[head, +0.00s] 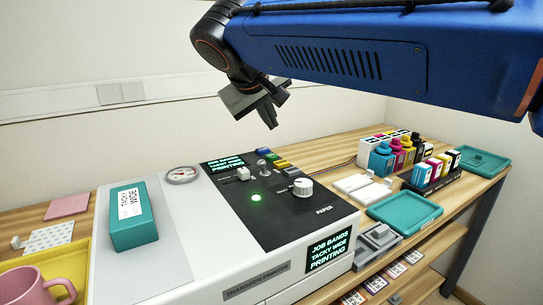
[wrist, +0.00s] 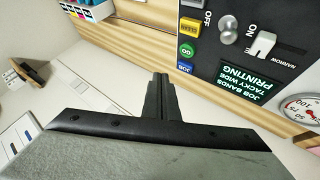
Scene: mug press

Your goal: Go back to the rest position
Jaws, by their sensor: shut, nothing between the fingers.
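My gripper (head: 268,113) hangs in the air above the back of the printer's black control panel (head: 278,183) in the head view. Its fingers are together and hold nothing. In the wrist view my gripper (wrist: 160,82) also shows its fingers closed, pointing toward the wooden table edge beside the panel. My blue arm reaches in from the upper right of the head view. The white transfer printer (head: 150,280) stands below, with a green light lit and screens reading "JOB BANDS TACKY WIDE PRINTING".
A teal box (head: 133,215) labelled "TACKY WIDE" lies on the printer's left top. A pink mug (head: 40,287) stands in a yellow tray (head: 78,262). Ink bottles (head: 383,157), cartridges (head: 432,172) and a teal tray (head: 405,213) stand at right. Air around my gripper looks clear.

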